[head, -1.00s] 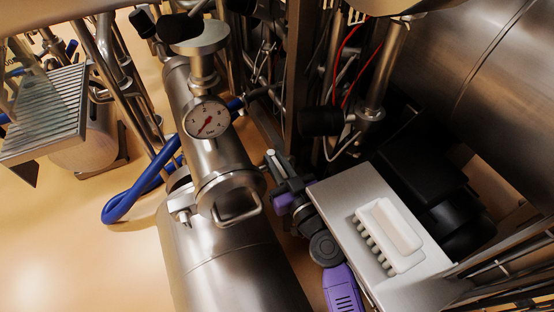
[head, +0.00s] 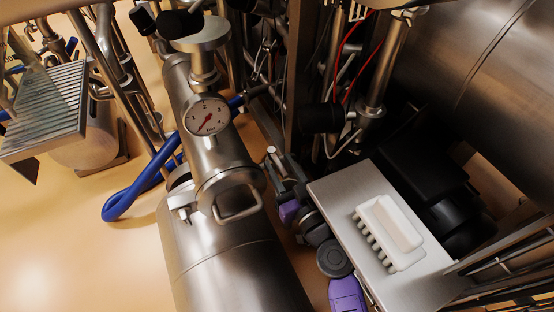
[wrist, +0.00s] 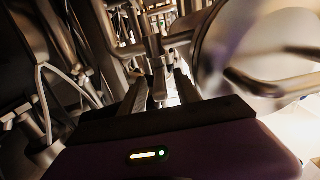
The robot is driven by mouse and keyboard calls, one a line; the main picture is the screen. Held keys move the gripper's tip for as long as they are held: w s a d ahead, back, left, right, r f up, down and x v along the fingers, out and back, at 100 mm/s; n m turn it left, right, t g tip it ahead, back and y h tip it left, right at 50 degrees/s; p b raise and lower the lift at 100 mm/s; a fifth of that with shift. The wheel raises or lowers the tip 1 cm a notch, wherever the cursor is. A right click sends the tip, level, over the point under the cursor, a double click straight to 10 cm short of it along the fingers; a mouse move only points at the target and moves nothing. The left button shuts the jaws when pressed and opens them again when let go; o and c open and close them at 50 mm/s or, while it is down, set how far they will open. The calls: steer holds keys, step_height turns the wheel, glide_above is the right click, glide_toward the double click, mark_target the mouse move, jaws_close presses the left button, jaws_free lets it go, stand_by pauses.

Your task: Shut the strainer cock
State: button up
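The strainer looks to be the upright steel cylinder (head: 205,155) with a round gauge (head: 207,117) on its side and a bent bar handle (head: 238,205) at its lower end. My gripper (head: 275,162) is just right of this cylinder in the head view, small and partly dark. In the wrist view, my gripper (wrist: 161,85) has its two fingers apart. A slim metal fitting (wrist: 154,48), possibly the cock, stands at or just beyond the gap between the fingertips. I cannot tell whether they touch it. The cock's handle position is not clear.
A steel box (head: 400,275) with a white connector block (head: 389,231) lies right of my arm. Pipes and red wires (head: 352,55) crowd behind. A blue hose (head: 130,205) loops on the floor at left. In the wrist view, a large round steel end (wrist: 250,45) is close at right.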

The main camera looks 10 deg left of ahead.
mark_target(287, 177)
steer(key=shift+v, duration=2.6)
steer(key=s+d+f+m+h, duration=0.35)
steer(key=s+d, duration=0.55)
steer(key=s, duration=0.3)
steer(key=s+d+f+m+h, duration=0.25)
steer(key=s+d+h, duration=0.25)
steer(key=s+d, duration=0.5)
steer(key=s+d+r+m+h, duration=0.15)
steer(key=s+d+r, duration=0.25)
steer(key=s+r, duration=0.7)
step_height(287, 177, up, 31)
steer(key=s+p, duration=0.1)
steer(key=p, duration=3)
steer(key=shift+s+a, duration=0.15)
steer(key=shift+a, duration=0.05)
steer(key=shift+n, duration=0.25)
